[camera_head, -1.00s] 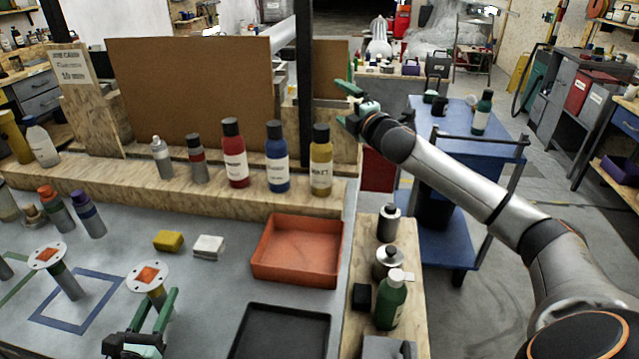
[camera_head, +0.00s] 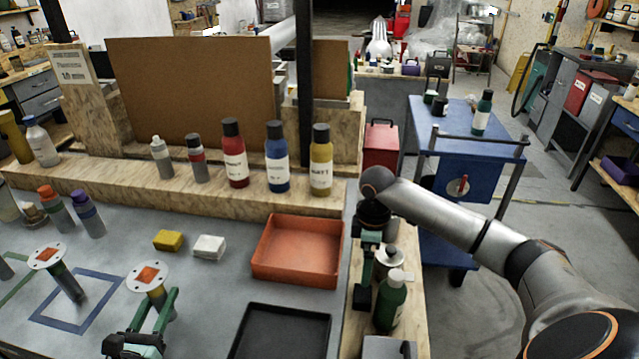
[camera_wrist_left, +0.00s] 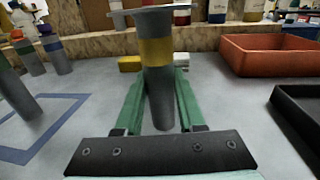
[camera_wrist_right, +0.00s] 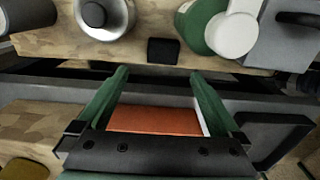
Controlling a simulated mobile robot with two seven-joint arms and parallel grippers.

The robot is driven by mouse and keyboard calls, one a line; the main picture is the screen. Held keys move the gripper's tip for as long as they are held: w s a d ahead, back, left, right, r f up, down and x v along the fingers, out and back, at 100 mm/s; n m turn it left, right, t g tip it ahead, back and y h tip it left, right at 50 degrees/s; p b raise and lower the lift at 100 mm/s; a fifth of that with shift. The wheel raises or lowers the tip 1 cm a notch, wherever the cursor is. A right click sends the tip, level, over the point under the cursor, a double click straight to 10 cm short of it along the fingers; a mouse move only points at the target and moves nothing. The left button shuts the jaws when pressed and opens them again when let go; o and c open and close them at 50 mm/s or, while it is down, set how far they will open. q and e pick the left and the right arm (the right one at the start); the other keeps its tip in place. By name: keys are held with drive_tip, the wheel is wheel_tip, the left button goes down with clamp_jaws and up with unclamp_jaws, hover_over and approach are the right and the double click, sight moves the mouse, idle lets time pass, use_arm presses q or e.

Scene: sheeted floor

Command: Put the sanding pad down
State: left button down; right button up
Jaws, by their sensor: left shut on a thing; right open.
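My left gripper (camera_head: 157,300) is shut on a grey-handled tool (camera_head: 150,280) with a yellow band (camera_wrist_left: 156,53) and a round white top bearing an orange square. It holds the tool upright at the front left of the bench. My right gripper (camera_wrist_right: 160,76) is open and empty, over the wooden ledge on the right. A small black block (camera_wrist_right: 163,51) lies on that ledge just beyond the open fingertips, apart from them. The right gripper hides the block in the head view. I cannot tell for certain which thing is the sanding pad.
An orange tray (camera_head: 297,274) and a black tray (camera_head: 280,335) lie on the bench. Yellow (camera_head: 168,240) and white (camera_head: 208,247) blocks lie left of them. A green bottle (camera_head: 390,303) and silver canister (camera_head: 388,262) crowd the right ledge.

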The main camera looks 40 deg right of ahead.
hover_over(363, 293)
wheel_tip(363, 293, down, 6)
drive_tip(key=shift+w+f, duration=0.1)
drive_tip(key=shift+w, duration=0.05)
drive_tip(key=shift+s+f, duration=0.2)
drive_tip(key=shift+f, duration=2.45)
drive_tip(key=shift+c, duration=0.4)
drive_tip(key=c, duration=1.3)
wheel_tip(363, 293, up, 18)
drive_tip(key=shift+r, duration=0.1)
drive_tip(key=shift+c, duration=0.2)
